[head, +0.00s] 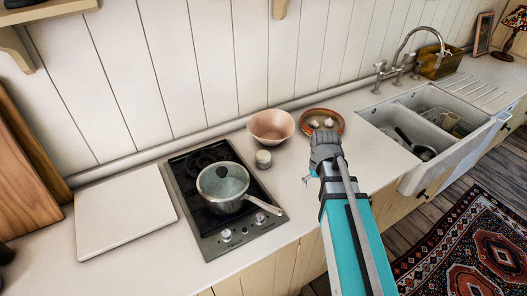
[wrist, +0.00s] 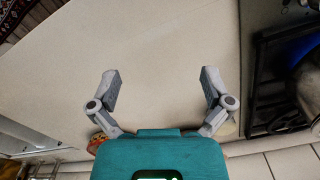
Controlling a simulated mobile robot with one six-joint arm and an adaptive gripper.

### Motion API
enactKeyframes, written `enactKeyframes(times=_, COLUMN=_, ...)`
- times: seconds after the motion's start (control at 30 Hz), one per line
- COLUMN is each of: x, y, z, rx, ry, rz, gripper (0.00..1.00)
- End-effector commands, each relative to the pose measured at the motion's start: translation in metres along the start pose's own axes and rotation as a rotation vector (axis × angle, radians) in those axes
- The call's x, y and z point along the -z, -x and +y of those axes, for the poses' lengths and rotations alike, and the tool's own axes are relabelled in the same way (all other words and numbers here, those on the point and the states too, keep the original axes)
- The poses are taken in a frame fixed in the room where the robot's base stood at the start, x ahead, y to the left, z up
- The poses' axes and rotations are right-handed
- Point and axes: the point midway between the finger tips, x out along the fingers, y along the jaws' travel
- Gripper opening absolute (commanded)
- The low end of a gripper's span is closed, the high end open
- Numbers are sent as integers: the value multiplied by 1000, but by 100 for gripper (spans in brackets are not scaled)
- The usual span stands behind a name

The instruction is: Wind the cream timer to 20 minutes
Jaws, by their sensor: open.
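The cream timer (head: 263,158) appears as a small, round, pale object standing on the counter between the hob and the pink bowl. Its dial marks are too small to read. In the wrist view, a pale edge behind my right-hand finger may be the timer, mostly hidden. My gripper (wrist: 160,85) is open and empty, its two fingers spread wide above bare counter. In the head view my gripper (head: 312,178) is to the right of the timer and nearer the counter's front, apart from it and partly hidden by my arm.
A lidded pan (head: 222,184) stands on the black hob (head: 190,172). A pink bowl (head: 271,127) is behind the timer. A terracotta dish (head: 322,122) holds pale bulbs beyond my gripper. A white board (head: 122,212) lies left; the sink (head: 420,125) is right.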

Motion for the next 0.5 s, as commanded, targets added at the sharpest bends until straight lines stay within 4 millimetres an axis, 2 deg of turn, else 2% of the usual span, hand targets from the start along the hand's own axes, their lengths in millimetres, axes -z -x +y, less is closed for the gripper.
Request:
enactKeyframes(times=0.03, x=31, y=15, z=-8, rx=0, ry=56, rz=0, gripper=100)
enactKeyframes(times=0.2, x=106, y=42, z=-44, rx=0, ry=273, rz=0, gripper=100)
enactKeyframes(times=0.4, x=181, y=68, z=-95, rx=1, ry=512, rz=1, gripper=100)
enactKeyframes(times=0.5, x=205, y=77, z=-116, rx=1, ry=600, rz=1, gripper=100)
